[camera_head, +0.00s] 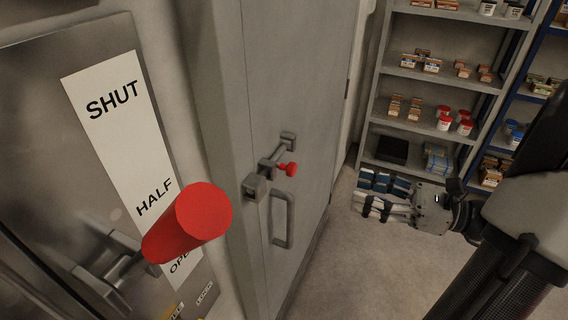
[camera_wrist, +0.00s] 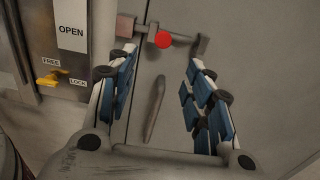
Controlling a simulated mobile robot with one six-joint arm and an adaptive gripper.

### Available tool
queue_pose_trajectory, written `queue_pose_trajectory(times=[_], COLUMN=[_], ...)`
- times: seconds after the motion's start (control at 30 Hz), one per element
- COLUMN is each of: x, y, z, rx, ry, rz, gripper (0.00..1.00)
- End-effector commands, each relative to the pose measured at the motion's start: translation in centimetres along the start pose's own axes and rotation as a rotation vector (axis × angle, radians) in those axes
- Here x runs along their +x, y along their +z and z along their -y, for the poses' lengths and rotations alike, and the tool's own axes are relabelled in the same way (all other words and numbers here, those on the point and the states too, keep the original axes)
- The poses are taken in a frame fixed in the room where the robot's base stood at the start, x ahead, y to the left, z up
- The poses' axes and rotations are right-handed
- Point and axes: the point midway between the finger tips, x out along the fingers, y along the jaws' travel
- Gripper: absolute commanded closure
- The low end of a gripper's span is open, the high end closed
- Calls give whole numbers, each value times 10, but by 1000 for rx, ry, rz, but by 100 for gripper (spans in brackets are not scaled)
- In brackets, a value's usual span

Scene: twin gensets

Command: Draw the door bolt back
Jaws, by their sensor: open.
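The grey door (camera_head: 310,110) carries a bolt (camera_head: 273,163) with a small red knob (camera_head: 290,169). The bolt's bar runs from a block at the door's left edge to a bracket on the right. In the wrist view the knob (camera_wrist: 164,41) shows beyond the fingertips, between the fingers in the picture. My gripper (camera_head: 363,193) is open and empty, to the right of the bolt and apart from it in the head view. Its blue-padded fingers (camera_wrist: 160,62) are spread wide. Nothing covers the knob.
A pull handle (camera_head: 281,221) is below the bolt, also between the fingers in the wrist view (camera_wrist: 154,108). At left, a panel has a large red-gripped lever (camera_head: 190,222) and a yellow catch (camera_wrist: 52,78) marked FREE and LOCK. Stocked shelves (camera_head: 432,80) stand at right; floor before them is clear.

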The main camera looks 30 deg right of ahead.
Motion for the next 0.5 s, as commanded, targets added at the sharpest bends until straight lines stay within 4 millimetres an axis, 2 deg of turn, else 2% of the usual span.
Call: queue_pose_trajectory(times=[0.07,0.17,0.27,0.5], x=[-5,3,19,72], y=[0,0,1,0], z=[4,4,4,4], rx=[3,2,1,0], ry=[-21,-23,-19,-15], rz=[18,21,20,18], gripper=[53,53,53,53])
